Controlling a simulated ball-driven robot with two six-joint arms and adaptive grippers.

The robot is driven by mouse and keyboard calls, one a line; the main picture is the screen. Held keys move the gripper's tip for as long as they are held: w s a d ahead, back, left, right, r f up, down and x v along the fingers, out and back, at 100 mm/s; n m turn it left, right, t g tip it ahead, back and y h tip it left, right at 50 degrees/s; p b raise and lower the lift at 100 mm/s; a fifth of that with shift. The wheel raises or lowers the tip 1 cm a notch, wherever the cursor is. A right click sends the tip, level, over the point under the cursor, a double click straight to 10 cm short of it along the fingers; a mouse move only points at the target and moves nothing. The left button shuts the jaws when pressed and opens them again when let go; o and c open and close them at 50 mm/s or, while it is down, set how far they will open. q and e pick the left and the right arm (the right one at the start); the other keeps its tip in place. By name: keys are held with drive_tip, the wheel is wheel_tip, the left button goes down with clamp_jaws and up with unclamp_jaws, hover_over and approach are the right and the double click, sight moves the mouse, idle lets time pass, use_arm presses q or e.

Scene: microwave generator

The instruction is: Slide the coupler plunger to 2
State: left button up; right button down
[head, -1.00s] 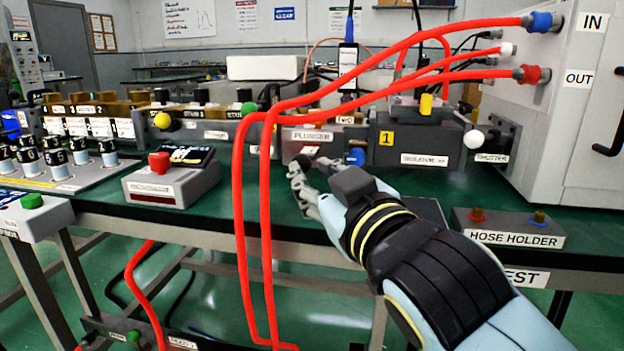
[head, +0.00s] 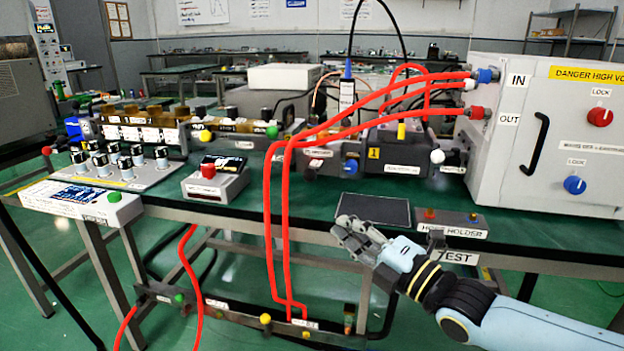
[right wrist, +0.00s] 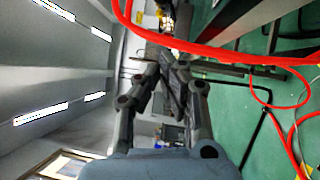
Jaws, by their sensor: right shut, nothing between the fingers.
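The coupler plunger unit (head: 322,153) is a grey block with a white label on the green bench, just right of the upright red hoses. The plunger's position number is too small to read. My right gripper (head: 348,228) is shut and empty, at the bench's front edge, below and apart from the plunger. In the right wrist view its fingers (right wrist: 172,75) are together with nothing held. My left gripper is not in view.
Red hoses (head: 286,210) hang before the bench left of my gripper and run up to the grey cabinet (head: 560,130). A red-button box (head: 214,184) stands left.

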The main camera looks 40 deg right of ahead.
sight(311, 174)
drive_tip(key=w+b, duration=0.1)
drive_tip(key=w, duration=0.3)
drive_tip(key=w+r+b, duration=0.1)
drive_tip(key=w, duration=0.3)
drive_tip(key=w+d+r+b, duration=0.1)
drive_tip(key=w, duration=0.3)
drive_tip(key=shift+w+b, duration=0.3)
drive_tip(key=shift+b, duration=0.1)
